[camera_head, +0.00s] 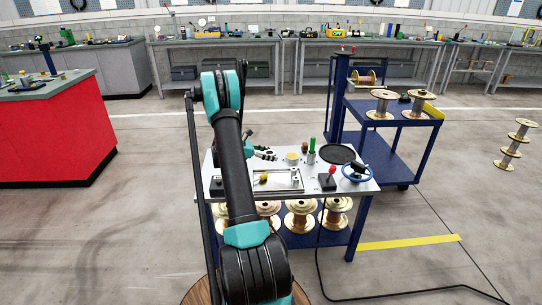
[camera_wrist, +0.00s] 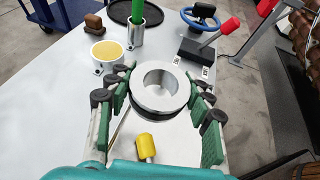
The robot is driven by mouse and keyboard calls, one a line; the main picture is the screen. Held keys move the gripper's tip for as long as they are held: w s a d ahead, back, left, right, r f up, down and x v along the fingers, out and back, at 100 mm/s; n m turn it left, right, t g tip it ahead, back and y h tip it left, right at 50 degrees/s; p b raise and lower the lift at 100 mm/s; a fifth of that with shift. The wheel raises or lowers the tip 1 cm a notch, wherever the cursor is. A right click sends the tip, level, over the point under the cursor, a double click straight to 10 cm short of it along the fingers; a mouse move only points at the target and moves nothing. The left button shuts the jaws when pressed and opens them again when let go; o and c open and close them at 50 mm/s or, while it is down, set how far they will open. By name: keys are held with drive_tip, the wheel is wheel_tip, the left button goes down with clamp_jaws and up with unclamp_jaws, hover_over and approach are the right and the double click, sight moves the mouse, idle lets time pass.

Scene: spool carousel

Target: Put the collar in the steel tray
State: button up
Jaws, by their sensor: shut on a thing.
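The collar (camera_wrist: 160,88) is a thick silver ring with a round hole, seen from above in the wrist view. My gripper (camera_wrist: 158,98) is shut on it, with green-padded fingers at its left and right sides. The steel tray (camera_head: 286,181) is a shallow rectangle on the white bench top in the head view, with a small yellow-ended item (camera_head: 263,178) in it. That yellow item also shows just below the collar in the wrist view (camera_wrist: 146,143). The collar hides part of the surface under it, and I cannot tell its exact height.
A white cup with yellow contents (camera_wrist: 107,54), a green-handled tool in a holder (camera_wrist: 138,30), a brown block (camera_wrist: 94,23) and a black round dish (camera_head: 337,154) stand beyond. A red-knobbed lever (camera_wrist: 205,45) and blue handwheel (camera_wrist: 200,18) stand right. Spools (camera_head: 301,217) sit below.

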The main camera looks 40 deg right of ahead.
drive_tip(key=shift+s+d+f, duration=0.1)
drive_tip(key=shift+f, duration=1.95)
drive_tip(key=shift+s+d+f, duration=0.1)
drive_tip(key=shift+f, duration=1.9)
drive_tip(key=o, duration=1.5)
drive_tip(key=shift+w, duration=0.1)
drive_tip(key=v, duration=1.2)
